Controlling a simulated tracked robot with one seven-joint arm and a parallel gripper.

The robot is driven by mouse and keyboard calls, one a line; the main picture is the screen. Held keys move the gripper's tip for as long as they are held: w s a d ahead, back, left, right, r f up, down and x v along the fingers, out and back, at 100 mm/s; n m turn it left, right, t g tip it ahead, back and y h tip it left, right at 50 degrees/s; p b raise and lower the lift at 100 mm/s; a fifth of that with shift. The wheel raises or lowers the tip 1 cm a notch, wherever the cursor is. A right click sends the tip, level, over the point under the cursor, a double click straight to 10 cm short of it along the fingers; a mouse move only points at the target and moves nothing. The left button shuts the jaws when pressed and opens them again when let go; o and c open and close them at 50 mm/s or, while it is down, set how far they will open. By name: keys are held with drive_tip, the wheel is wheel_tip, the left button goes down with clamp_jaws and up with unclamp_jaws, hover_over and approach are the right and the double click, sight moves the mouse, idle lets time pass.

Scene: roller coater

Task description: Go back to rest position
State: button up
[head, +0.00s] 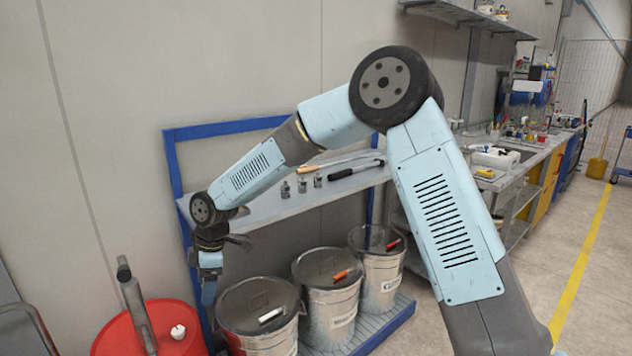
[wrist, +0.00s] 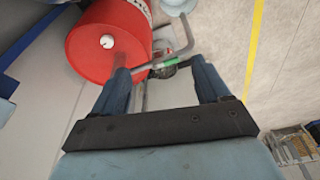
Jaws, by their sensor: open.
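My gripper (head: 208,290) hangs at the left in the head view, at the end of my bent arm. It points down in front of the left end of the blue-framed shelf (head: 262,211), just above and right of a red drum (head: 165,312). In the wrist view its two blue fingers (wrist: 160,76) are spread apart with nothing held between them. Past the fingertips, a grey bent bar with a green part (wrist: 170,62) shows beside the red drum (wrist: 97,52).
Metal cans (head: 258,322) with lids and brush-like tools on top stand on a blue-edged platform below the shelf. Small metal parts (head: 302,184) and a black-gripped tool (head: 356,170) lie on the shelf. A cluttered workbench (head: 528,160) is at right. Floor beside the yellow line is clear.

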drive_tip(key=d+r+m+t+h, duration=0.1)
drive_tip(key=d+r+m, duration=0.4)
drive_tip(key=d, duration=0.5)
drive_tip(key=d+r+m+t+h, duration=0.1)
drive_tip(key=d+r+m+t, duration=0.1)
drive_tip(key=d+r, duration=0.6)
drive_tip(key=d+r+m+t, duration=0.1)
drive_tip(key=d+r+m, duration=0.35)
drive_tip(key=d, duration=0.65)
drive_tip(key=s+d+r+m+t, duration=0.1)
drive_tip(key=s+d+r+m, duration=0.2)
drive_tip(key=s+d+m, duration=0.3)
drive_tip(key=s+d+r+m+t, duration=0.1)
drive_tip(key=s+d+r+m, duration=0.3)
drive_tip(key=s+d, duration=0.9)
drive_tip(key=d+m, duration=0.2)
drive_tip(key=d, duration=0.1)
drive_tip(key=shift+t, duration=0.3)
